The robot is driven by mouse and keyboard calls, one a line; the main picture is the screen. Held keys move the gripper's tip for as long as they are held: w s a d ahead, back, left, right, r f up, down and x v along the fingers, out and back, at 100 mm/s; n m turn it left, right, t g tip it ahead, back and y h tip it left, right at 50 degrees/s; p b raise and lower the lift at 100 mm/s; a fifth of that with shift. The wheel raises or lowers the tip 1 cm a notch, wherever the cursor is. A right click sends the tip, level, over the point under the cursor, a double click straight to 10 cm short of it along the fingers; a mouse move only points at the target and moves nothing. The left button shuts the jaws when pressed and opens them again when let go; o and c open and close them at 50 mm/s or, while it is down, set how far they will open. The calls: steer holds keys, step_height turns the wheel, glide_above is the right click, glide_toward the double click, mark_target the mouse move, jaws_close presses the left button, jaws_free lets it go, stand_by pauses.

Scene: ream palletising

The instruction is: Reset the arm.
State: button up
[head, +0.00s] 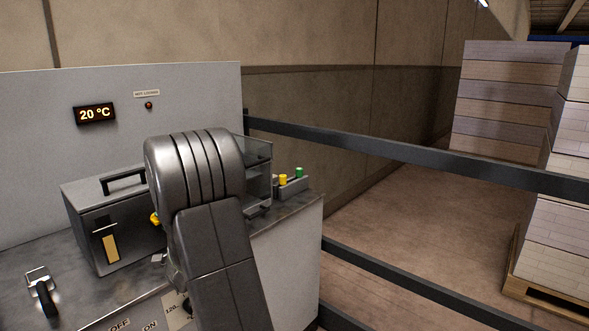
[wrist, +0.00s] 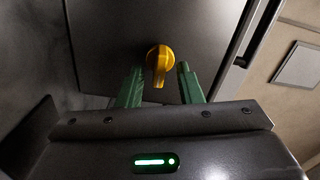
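My arm reaches over the bench in the head view, and its big grey joint hides most of what lies behind it. In the wrist view my gripper (wrist: 160,70) has its two green fingers apart, with nothing clamped between them. A yellow knob (wrist: 159,62) on a dark panel shows between the fingertips, with a narrow gap on each side. I cannot tell how far the tips are from the panel. A yellow knob (head: 155,219) also shows in the head view, just left of my arm.
A grey metal box (head: 85,222) with a top handle stands on the bench (head: 55,285). A lever switch (head: 42,290) is at front left. A small rack (head: 291,187) with coloured caps is at right. Dark rails (head: 400,148) fence off stacked reams (head: 505,100).

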steer(key=shift+s+r+n+p, duration=0.1)
steer(key=shift+n+p, duration=0.1)
steer(key=shift+n, duration=1.75)
steer(key=shift+r+n+p, duration=0.1)
steer(key=shift+n+p, duration=0.05)
steer(key=shift+n, duration=1.8)
